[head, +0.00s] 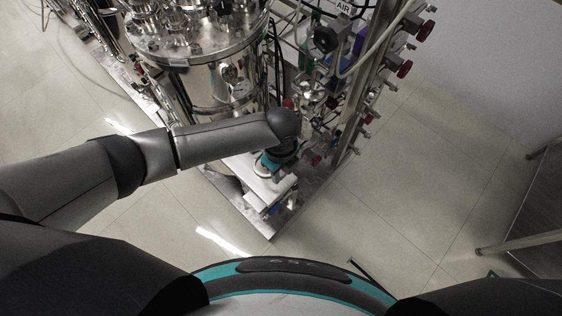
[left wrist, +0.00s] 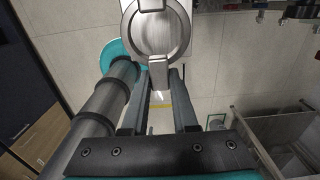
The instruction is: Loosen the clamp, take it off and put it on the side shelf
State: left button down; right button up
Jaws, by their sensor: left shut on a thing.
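In the left wrist view, the clamp (left wrist: 155,38) is a round, shiny metal ring on a squarish metal piece at the top of the picture. The two fingers of my left gripper (left wrist: 162,78) reach up to its lower side and are shut on its lower part, with a narrow gap between them. In the head view, my left arm comes in from the left and its hand is over the front corner of the skid (head: 272,232). There my forearm and wrist hide the clamp and fingertips. My right gripper is not in view. I cannot tell which surface is the side shelf.
A large steel vessel (head: 213,85) stands behind my left arm. Pipes and red-handled valves (head: 404,69) crowd the skid's right side. A white plate (head: 246,172) is below my wrist. A metal-framed table (head: 520,242) stands at the right edge. The floor between is clear.

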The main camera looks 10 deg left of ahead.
pick_arm(q)
jog(key=b, duration=0.5)
send_over(281, 189)
notch_tip(281, 189, down, 6)
jog(key=shift+r, duration=0.1)
jog(key=shift+f+b, duration=0.4)
jog(key=shift+f, duration=0.25)
jog(key=shift+f+b, duration=0.4)
jog(key=shift+f, duration=0.2)
jog(key=c, duration=0.6)
grip_release()
jog(key=shift+r, duration=0.1)
notch_tip(281, 189, up, 7)
jog(key=p, duration=0.7)
